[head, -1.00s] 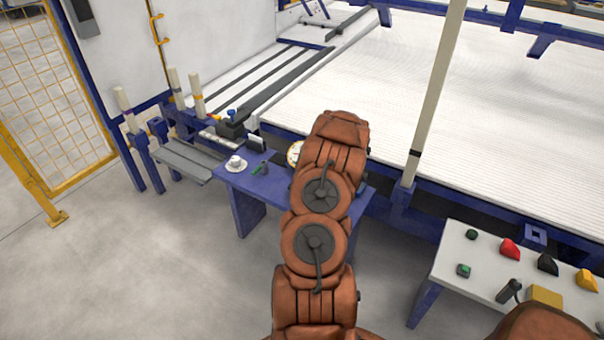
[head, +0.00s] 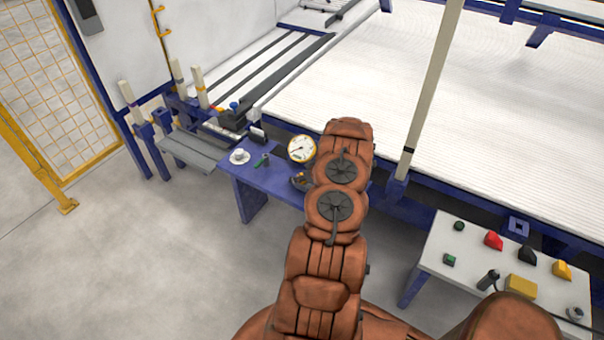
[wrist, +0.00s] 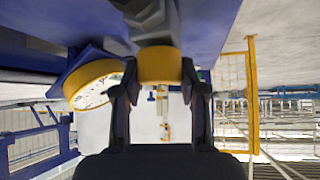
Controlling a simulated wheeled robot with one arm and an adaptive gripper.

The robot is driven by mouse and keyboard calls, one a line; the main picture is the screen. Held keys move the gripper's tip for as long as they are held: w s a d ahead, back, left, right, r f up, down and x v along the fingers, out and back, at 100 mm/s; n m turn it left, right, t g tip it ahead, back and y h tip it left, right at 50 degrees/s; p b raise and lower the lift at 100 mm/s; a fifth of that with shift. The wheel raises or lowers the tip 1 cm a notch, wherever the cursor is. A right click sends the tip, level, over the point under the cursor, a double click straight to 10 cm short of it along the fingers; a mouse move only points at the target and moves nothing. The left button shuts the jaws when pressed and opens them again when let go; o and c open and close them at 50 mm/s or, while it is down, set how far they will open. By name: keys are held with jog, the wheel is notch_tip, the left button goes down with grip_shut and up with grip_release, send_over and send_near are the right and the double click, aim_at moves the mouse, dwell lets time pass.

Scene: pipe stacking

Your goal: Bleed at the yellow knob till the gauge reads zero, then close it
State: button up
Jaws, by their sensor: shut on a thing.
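The pressure gauge (head: 301,149) with a white dial and yellow rim stands on the blue table (head: 270,180) in the head view. It also shows at the left in the wrist view (wrist: 92,86), its dial seen at a slant; the needle's reading is too small to tell. The yellow knob (wrist: 160,65) sits on a grey fitting in the wrist view. My gripper (wrist: 160,88) is shut on the knob, one finger at each side of it. In the head view my arm hides most of the gripper and the knob.
A white panel (head: 470,262) with several coloured buttons is at the lower right. A tall pale post (head: 432,95) rises right of my arm.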

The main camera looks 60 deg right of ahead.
dwell(0.5)
jog(key=o, duration=1.1)
jog(key=shift+o, duration=0.2)
jog(key=shift+s+r, duration=0.1)
jog(key=v, duration=1.1)
jog(key=shift+s+r, duration=0.25)
